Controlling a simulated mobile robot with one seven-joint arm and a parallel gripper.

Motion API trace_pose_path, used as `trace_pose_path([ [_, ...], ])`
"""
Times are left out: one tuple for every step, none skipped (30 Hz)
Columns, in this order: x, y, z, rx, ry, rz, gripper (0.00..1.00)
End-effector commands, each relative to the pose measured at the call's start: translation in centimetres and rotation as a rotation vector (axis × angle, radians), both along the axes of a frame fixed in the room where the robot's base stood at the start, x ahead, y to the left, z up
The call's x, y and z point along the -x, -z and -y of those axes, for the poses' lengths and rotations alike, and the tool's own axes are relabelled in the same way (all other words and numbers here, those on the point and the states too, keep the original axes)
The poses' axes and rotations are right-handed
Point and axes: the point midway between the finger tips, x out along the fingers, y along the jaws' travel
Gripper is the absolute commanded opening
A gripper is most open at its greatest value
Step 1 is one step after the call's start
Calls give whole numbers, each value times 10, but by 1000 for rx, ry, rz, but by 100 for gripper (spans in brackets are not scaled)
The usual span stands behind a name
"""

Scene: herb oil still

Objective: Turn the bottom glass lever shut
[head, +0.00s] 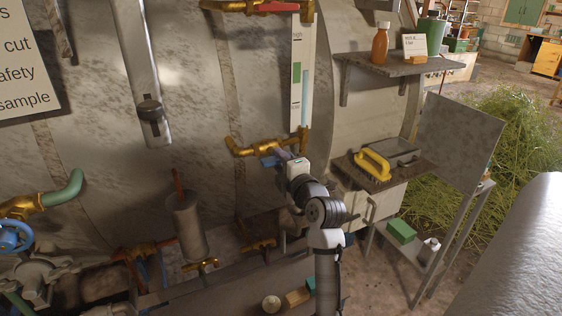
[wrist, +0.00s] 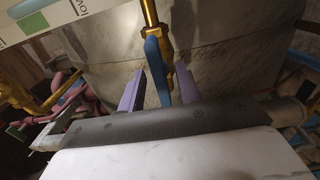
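The bottom glass lever is a blue handle (head: 267,162) on a brass valve (head: 255,147) at the lower end of the sight glass (head: 304,98). In the wrist view the blue lever (wrist: 154,68) hangs down from the brass fitting (wrist: 168,45), tilted slightly. My gripper (head: 281,156) is at the valve, to the right of the lever in the head view. In the wrist view my gripper's two purple fingers (wrist: 159,85) stand apart, one on each side of the lever's lower end. Gaps show on both sides; contact is not visible. The lever's tip is hidden behind the gripper body.
A red lever (head: 278,7) is on the upper brass valve. An upper shelf (head: 385,65) bears an orange bottle (head: 380,43). A grey canister (head: 186,225) stands lower left.

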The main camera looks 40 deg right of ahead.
Motion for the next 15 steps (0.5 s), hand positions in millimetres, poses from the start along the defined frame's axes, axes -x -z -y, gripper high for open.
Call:
trace_pose_path([
  [0,0,0,0,0,0,34],
  [0,0,0,0,0,0,34],
  [0,0,0,0,0,0,29],
  [0,0,0,0,0,0,25],
  [0,0,0,0,0,0,21],
  [0,0,0,0,-1,0,16],
  [0,0,0,0,-1,0,12],
  [0,0,0,0,-1,0,8],
  [0,0,0,0,-1,0,3],
  [0,0,0,0,-1,0,0],
  [0,0,0,0,-1,0,0],
  [0,0,0,0,-1,0,0],
  [0,0,0,0,-1,0,0],
  [0,0,0,-1,-1,0,0],
  [0,0,0,-2,-1,0,0],
])
